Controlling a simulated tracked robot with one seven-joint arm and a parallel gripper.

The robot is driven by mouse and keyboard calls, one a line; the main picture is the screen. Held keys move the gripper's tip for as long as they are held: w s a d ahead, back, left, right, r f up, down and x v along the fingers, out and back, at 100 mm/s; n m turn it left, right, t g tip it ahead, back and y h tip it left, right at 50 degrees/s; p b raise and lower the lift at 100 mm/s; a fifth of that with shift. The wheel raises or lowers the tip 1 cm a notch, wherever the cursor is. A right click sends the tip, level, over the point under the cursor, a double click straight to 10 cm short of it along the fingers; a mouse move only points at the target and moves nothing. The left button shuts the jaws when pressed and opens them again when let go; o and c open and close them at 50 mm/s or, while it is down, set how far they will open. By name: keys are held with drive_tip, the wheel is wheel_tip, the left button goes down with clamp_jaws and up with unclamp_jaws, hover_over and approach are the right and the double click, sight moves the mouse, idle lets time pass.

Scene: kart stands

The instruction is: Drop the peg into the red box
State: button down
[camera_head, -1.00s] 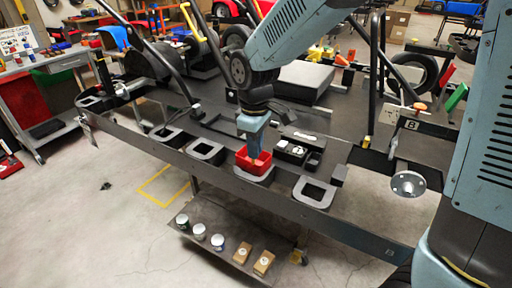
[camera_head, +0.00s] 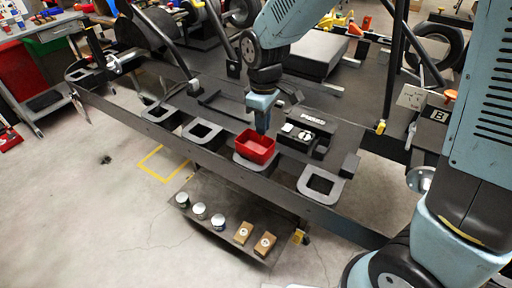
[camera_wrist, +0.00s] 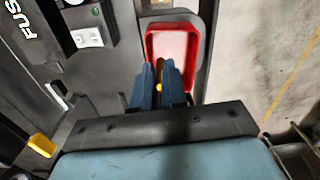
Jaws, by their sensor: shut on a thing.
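The red box (camera_head: 256,148) is a small open tray on a dark holder at the front edge of the bench. It also shows in the wrist view (camera_wrist: 172,32), just beyond my fingertips. My gripper (camera_head: 262,131) points down at the box's back edge, with its blue fingers close together. In the wrist view, my gripper (camera_wrist: 159,72) is shut on a narrow yellow-brown piece, seemingly the peg (camera_wrist: 160,76). Most of the peg is hidden by the fingers. I cannot tell how high its lower end is above the box.
Empty square holders (camera_head: 203,132) and (camera_head: 321,184) flank the box. A black block with white-marked parts (camera_head: 305,135) stands close behind it. Cans and small brown boxes (camera_head: 265,244) sit on a low shelf in front. A tyre and frame bars stand behind.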

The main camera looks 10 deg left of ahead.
drive_tip(key=shift+f, duration=0.95)
drive_tip(key=c, duration=1.1)
unclamp_jaws()
wheel_tip(320, 180, up, 14)
drive_tip(key=shift+f, duration=0.15)
drive_tip(key=s+d+r+m+t, duration=0.1)
drive_tip(key=d+r+m, duration=0.25)
drive_tip(key=d, duration=0.55)
drive_tip(key=s+d+r+m+t, duration=0.1)
drive_tip(key=d+r+m+t, duration=0.2)
drive_tip(key=d, duration=0.6)
drive_tip(key=s+d+r+m+t, duration=0.1)
drive_tip(key=s+d+m, duration=0.7)
drive_tip(key=d, duration=0.4)
drive_tip(key=shift+s+d+r+t, duration=0.2)
drive_tip(key=shift+s+t, duration=0.1)
drive_tip(key=shift+s, duration=0.1)
